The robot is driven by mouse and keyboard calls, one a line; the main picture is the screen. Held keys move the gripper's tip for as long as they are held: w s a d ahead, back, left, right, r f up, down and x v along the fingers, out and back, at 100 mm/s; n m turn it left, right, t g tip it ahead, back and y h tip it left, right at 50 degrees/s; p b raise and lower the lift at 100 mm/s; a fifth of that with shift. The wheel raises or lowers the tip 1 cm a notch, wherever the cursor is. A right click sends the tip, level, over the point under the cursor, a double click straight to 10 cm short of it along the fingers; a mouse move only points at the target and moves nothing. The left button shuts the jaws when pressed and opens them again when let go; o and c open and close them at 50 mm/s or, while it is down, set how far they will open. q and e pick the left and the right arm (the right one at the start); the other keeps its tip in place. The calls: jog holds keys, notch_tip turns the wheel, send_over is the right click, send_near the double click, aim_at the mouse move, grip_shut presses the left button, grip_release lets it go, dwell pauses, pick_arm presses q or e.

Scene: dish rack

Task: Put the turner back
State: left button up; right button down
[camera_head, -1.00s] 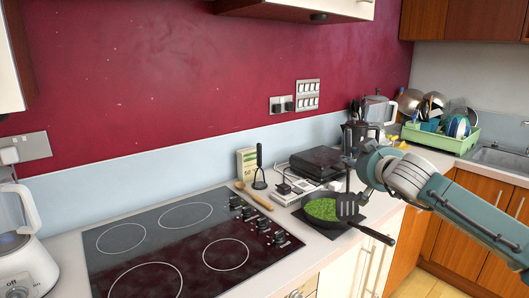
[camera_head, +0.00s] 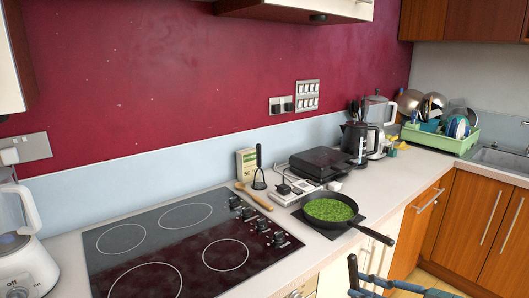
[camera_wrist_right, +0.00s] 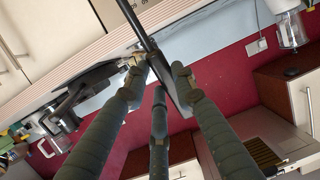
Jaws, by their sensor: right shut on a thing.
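My right gripper (camera_wrist_right: 160,76) has its dark, ribbed fingers closed around the turner (camera_wrist_right: 138,24), a long black utensil, in the right wrist view. The part of the turner past the fingers is partly hidden by them. In the head view only bluish parts of my right arm (camera_head: 400,286) show at the bottom edge, in front of the counter and lower right of the pan. The turner cannot be made out there. The frying pan (camera_head: 358,223) with green food stands on the counter right of the hob. My left gripper is not in view.
A black appliance (camera_head: 321,163), a kettle (camera_head: 361,138) and a green dish rack (camera_head: 450,144) line the back. The counter right of the pan (camera_head: 400,182) is clear.

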jog(key=s+a+n+g+y, duration=0.2)
jog(key=s+a, duration=0.1)
jog(key=s, duration=0.9)
jog(key=shift+s+a+n, duration=0.2)
jog(key=shift+a+n, duration=0.1)
